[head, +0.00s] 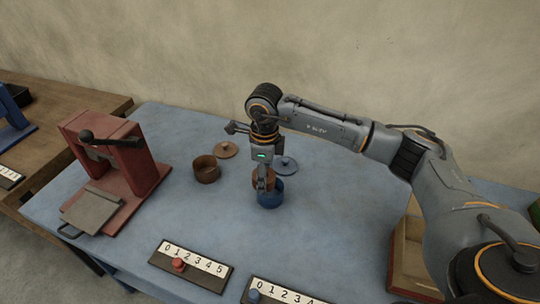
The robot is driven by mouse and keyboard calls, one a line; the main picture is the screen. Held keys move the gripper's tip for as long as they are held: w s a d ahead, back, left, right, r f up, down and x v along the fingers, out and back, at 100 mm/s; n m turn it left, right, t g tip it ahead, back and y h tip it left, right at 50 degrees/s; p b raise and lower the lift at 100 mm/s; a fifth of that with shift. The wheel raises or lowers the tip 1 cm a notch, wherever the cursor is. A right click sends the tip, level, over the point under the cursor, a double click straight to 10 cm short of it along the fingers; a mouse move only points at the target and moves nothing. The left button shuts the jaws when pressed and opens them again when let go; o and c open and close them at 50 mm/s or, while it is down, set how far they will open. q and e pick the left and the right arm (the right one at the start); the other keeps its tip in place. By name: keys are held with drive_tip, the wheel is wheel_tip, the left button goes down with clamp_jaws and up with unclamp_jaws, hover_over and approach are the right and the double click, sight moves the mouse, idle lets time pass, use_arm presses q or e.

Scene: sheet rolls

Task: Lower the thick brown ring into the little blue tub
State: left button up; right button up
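The little blue tub (270,201) stands on the blue table, below my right gripper (263,186). My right arm reaches in from the right and its gripper points down at the tub. The thick brown ring (271,178) shows at the fingers, over the tub's mouth and partly hidden by them. The gripper appears shut on the ring. Whether the ring's lower edge is inside the tub is hidden. My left gripper is not in view.
A brown tub (207,172) and brown lid (226,149) are left of the gripper; a blue lid (287,165) lies right behind it. A red press (120,165) stands left. Number boards (192,264) lie in front. A wooden tray (404,262) is at right.

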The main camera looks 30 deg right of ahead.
use_arm(q)
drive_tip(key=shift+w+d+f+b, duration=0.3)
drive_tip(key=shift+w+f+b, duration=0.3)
drive_tip(key=shift+b, duration=0.35)
use_arm(e)
drive_tip(key=shift+w+d+f+m, duration=0.7)
drive_tip(key=shift+f+m, duration=0.45)
drive_tip(key=shift+m, duration=0.6)
drive_tip(key=shift+w+d+f+m, duration=0.65)
drive_tip(key=shift+f+m, duration=0.5)
drive_tip(key=shift+m, duration=0.65)
drive_tip(key=shift+w+d+f+m, duration=0.7)
drive_tip(key=shift+f+m, duration=0.45)
drive_tip(key=shift+m, duration=0.6)
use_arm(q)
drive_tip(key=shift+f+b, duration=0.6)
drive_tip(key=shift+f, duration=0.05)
use_arm(e)
drive_tip(key=shift+f, duration=0.8)
drive_tip(key=o, duration=1.3)
drive_tip(key=o, duration=0.3)
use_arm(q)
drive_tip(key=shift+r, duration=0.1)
use_arm(e)
drive_tip(key=shift+r, duration=0.15)
